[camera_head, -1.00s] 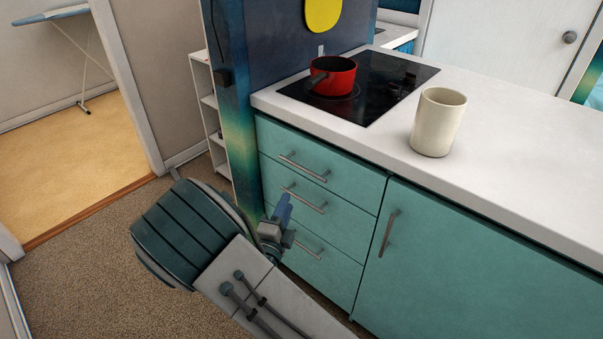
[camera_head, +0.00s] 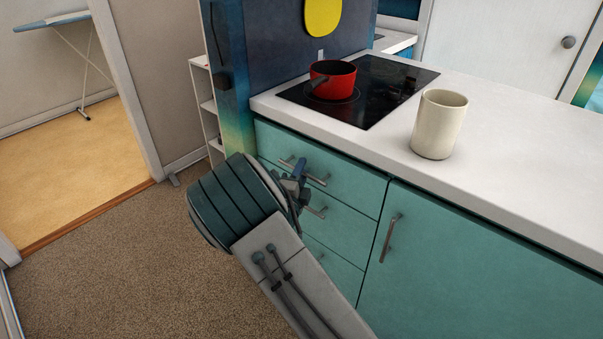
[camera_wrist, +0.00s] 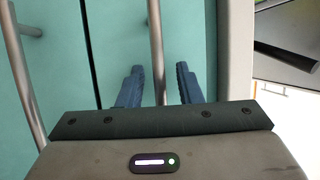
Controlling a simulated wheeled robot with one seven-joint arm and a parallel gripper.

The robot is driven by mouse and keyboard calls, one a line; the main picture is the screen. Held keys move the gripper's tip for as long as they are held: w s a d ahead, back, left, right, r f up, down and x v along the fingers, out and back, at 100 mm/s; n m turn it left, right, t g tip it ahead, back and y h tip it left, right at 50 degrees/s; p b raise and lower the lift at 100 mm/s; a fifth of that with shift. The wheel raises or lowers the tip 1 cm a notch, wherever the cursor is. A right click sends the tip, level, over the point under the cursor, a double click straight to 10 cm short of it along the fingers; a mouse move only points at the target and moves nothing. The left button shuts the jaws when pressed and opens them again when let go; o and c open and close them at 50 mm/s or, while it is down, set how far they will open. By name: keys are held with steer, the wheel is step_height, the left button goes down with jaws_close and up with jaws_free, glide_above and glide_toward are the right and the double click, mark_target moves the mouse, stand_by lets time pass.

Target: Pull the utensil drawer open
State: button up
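The teal top drawer (camera_head: 350,187) sits under the counter and is closed flush with the cabinet. Its metal bar handle (camera_head: 319,180) is partly hidden by my gripper (camera_head: 299,170). The wrist view shows the top drawer's front (camera_wrist: 190,35) and its bar handle (camera_wrist: 157,40). A gap shows on both sides of the bar. I see no label naming the utensil drawer.
More drawers with bar handles lie below; the middle handle (camera_head: 316,211) is partly hidden. A cupboard door (camera_head: 470,270) is to the right. A red pot (camera_head: 335,82) on the cooktop (camera_head: 385,85) and a cream mug (camera_head: 438,125) stand above. The carpet (camera_head: 130,265) at left is clear.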

steer(key=shift+c, duration=0.3)
jaws_close()
steer(key=s+a+p, duration=1)
steer(key=s+a, duration=0.5)
steer(key=s, duration=0.4)
steer(key=shift+s, duration=0.3)
steer(key=shift+a, duration=0.1)
steer(key=shift+o, duration=0.3)
jaws_free()
